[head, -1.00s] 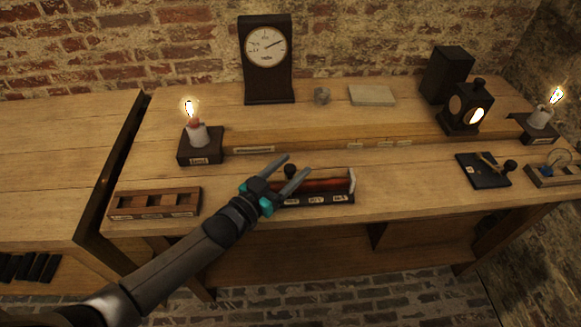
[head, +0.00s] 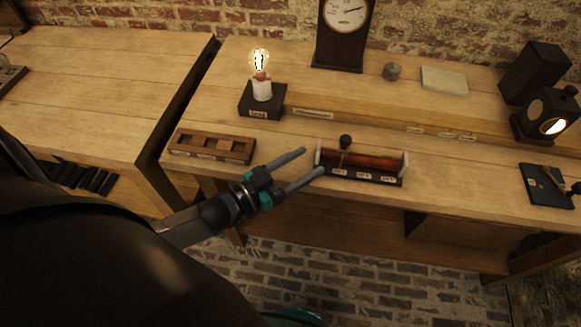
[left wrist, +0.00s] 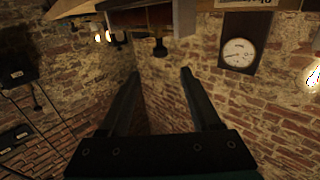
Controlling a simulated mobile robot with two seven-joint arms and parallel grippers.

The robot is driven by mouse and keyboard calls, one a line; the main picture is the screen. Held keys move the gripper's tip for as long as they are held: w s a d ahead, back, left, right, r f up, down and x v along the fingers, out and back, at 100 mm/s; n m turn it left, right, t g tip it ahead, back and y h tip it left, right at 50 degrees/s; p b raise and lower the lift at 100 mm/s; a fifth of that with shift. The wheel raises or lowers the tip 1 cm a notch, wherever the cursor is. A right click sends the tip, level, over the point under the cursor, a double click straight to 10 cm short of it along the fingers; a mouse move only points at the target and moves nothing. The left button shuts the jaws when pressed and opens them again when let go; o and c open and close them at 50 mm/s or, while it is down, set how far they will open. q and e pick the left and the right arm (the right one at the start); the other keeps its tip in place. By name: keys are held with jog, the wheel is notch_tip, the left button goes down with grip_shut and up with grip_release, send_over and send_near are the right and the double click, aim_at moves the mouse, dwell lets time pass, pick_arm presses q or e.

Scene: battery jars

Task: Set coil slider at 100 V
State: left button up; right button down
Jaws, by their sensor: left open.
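The coil (head: 375,161) is a reddish-brown cylinder on a dark base with white labels, near the front edge of the bench. Its slider has a round black knob (head: 345,141) standing near the coil's left end. My left gripper (head: 305,162) is open and empty, just left of the coil's left end in the head view, with its fingers pointing right. I cannot tell whether it touches the coil. In the left wrist view the open fingers (left wrist: 160,82) have nothing between them. A dial meter (head: 345,30) stands at the back. My right gripper is not in view.
A lit bulb on a dark block (head: 262,101) stands behind the gripper. A wooden rack (head: 212,146) lies to the left. A lamp box (head: 545,118) and a dark switch board (head: 546,186) are at the right. A gap (head: 180,110) separates the two benches.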

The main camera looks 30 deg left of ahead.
pick_arm(q)
jog(key=v, duration=0.3)
jog(key=shift+s, duration=0.1)
dwell(0.5)
